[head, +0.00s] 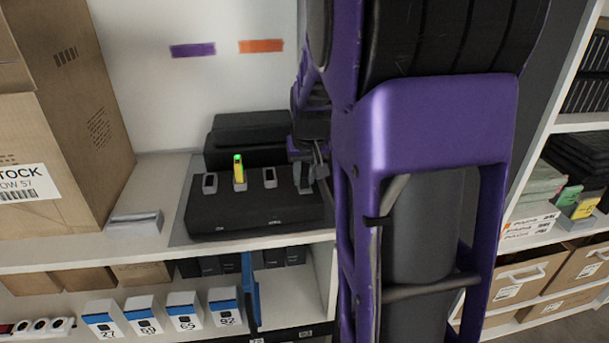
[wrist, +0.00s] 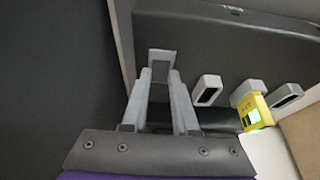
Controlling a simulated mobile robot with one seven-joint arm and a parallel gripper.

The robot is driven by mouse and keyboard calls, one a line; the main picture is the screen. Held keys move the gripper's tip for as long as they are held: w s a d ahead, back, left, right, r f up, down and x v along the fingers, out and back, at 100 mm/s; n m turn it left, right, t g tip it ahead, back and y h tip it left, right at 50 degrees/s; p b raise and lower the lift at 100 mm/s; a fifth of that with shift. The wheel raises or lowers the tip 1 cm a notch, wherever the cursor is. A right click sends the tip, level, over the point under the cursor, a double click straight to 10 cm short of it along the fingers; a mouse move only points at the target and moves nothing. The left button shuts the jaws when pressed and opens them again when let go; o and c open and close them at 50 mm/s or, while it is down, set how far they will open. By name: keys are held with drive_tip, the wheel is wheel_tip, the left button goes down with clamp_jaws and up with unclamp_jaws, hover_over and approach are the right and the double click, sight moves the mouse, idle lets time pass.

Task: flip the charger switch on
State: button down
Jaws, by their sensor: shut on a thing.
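The black charger (head: 245,212) lies on the white shelf, with a row of grey slots on its top. One slot holds a yellow battery (head: 239,170) with a green top; the battery also shows in the wrist view (wrist: 254,113). My gripper (head: 306,182) is at the charger's right end, partly hidden by my own arm. In the wrist view my fingers (wrist: 161,76) are closed around a grey squared piece, the charger switch (wrist: 162,57). The fingertips cover its lower part, so I cannot tell which way it is set.
A large carton (head: 60,125) stands left of the charger, with a small grey stack (head: 135,223) between them. A black box (head: 250,135) sits behind the charger. Numbered white boxes (head: 145,315) fill the shelf below. Another shelf unit (head: 550,215) stands at the right.

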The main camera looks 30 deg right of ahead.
drive_tip(key=shift+r+p, duration=0.25)
drive_tip(key=shift+p, duration=0.35)
drive_tip(key=p, duration=0.1)
drive_tip(key=g+p, duration=0.1)
drive_tip(key=shift+w+d+r+p, duration=0.1)
drive_tip(key=shift+w+r+p, duration=0.05)
drive_tip(key=shift+w+p, duration=0.15)
drive_tip(key=shift+w+g+y+p, duration=0.1)
drive_tip(key=shift+g+y+p, duration=0.2)
drive_tip(key=shift+g+p, duration=0.5)
drive_tip(key=shift+f+p, duration=0.25)
drive_tip(key=shift+p, duration=0.2)
drive_tip(key=c, duration=0.7)
unclamp_jaws()
drive_tip(key=shift+f, duration=0.1)
